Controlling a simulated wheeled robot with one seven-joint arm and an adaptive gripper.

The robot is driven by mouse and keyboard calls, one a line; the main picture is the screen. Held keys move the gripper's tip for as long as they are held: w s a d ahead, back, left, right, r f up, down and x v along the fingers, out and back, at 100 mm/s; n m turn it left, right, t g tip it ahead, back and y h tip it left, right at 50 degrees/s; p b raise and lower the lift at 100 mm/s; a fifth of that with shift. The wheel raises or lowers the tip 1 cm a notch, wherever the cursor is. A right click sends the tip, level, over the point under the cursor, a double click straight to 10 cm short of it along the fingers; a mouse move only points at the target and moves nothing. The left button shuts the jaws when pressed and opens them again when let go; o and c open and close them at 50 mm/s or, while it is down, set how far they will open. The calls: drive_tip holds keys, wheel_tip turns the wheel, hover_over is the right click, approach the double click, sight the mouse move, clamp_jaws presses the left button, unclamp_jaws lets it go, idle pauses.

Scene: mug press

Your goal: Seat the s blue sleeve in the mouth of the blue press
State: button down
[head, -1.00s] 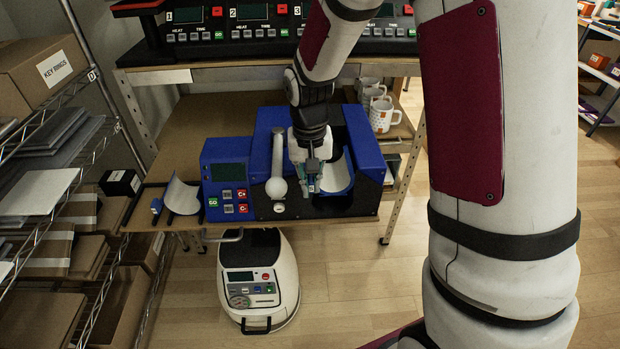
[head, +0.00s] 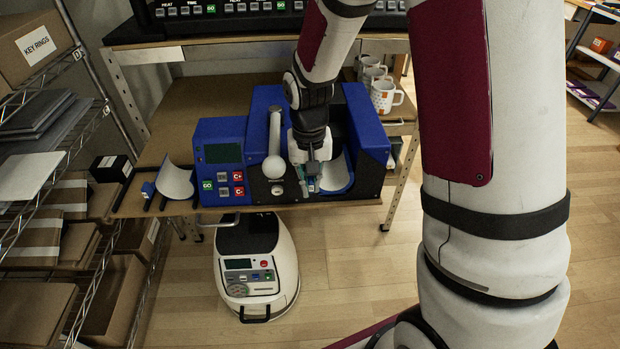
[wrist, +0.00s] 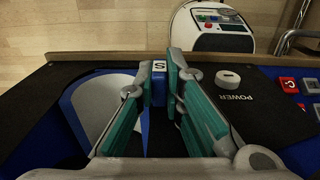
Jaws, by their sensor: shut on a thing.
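The blue press (head: 368,135) stands on the table, its lever with a white knob (head: 274,167) at the left of its mouth. My gripper (head: 311,184) is in front of the mouth, pointing down. It is shut on the blue tab marked S (wrist: 160,68) of the s blue sleeve (head: 338,174). The sleeve's pale curved sheet also shows at the left in the wrist view (wrist: 95,103). It is at the mouth, right of the fingers. My gripper hides part of it, and I cannot tell how deep it sits.
Another pale curved sleeve (head: 175,181) with a blue tab lies on dark rails left of the press. Mugs (head: 384,96) stand behind at the right. A white machine (head: 284,270) is on the floor below. A wire shelf with boxes (head: 62,225) is at the left.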

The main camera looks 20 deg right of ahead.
drive_tip(key=shift+f, duration=0.35)
drive_tip(key=c, duration=1.6)
unclamp_jaws()
drive_tip(key=o, duration=1.4)
drive_tip(key=shift+r, duration=0.15)
